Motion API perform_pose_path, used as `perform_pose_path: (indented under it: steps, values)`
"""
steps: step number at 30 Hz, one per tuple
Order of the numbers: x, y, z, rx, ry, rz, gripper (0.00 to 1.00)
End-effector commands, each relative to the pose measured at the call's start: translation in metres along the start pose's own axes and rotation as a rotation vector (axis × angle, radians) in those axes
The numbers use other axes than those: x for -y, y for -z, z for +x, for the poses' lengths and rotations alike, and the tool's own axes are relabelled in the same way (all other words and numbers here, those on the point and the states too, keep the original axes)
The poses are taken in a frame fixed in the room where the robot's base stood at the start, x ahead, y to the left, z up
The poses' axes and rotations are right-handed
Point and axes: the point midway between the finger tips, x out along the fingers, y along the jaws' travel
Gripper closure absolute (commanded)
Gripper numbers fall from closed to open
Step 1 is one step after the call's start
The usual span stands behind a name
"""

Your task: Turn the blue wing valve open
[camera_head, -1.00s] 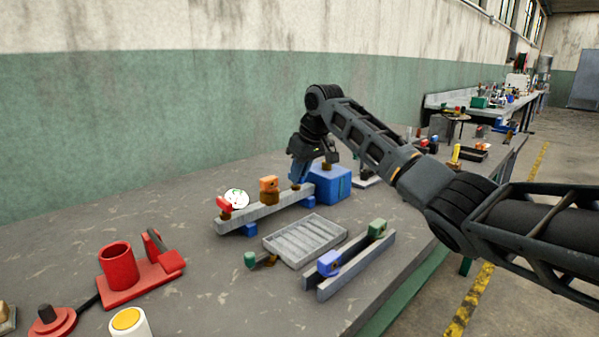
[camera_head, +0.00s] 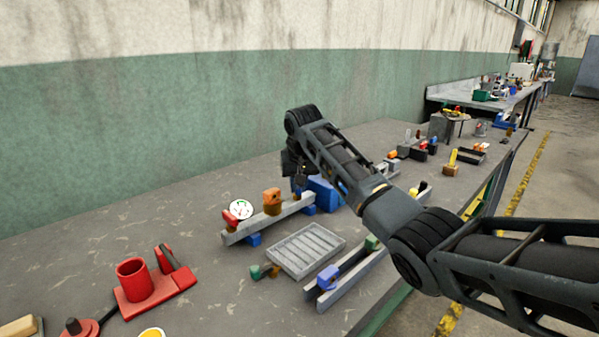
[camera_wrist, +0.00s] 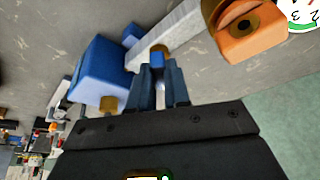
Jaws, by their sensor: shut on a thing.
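The blue wing valve (camera_wrist: 157,61) shows in the wrist view as a small blue piece above a brass stem on the grey bar. My gripper (camera_wrist: 159,74) is shut on it, with one dark blue finger on each side. The fingers hide much of the valve, so its angle is hard to tell. In the head view my wrist (camera_head: 297,165) is over the far end of the grey bar (camera_head: 262,219) and hides the valve. A blue box (camera_head: 323,194) adjoins that end; it also shows in the wrist view (camera_wrist: 98,73).
An orange block (camera_head: 272,202), a white dial (camera_head: 241,209) and a red piece (camera_head: 230,218) sit along the bar. A grey ribbed tray (camera_head: 306,250) and a rail (camera_head: 350,281) lie in front. A red cup fixture (camera_head: 132,282) stands at left.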

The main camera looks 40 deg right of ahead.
Motion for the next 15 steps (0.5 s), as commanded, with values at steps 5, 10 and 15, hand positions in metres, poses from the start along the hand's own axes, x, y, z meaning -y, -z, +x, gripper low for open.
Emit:
perform_pose_path:
  steps: [5,10,15]
  values:
    - [0.0047,0.0010,-0.0033,0.002,-0.062,0.152,1.00]
    - [0.0067,0.0015,-0.0018,0.001,-0.125,0.301,1.00]
    - [0.0086,0.0022,-0.0001,0.000,-0.187,0.451,1.00]
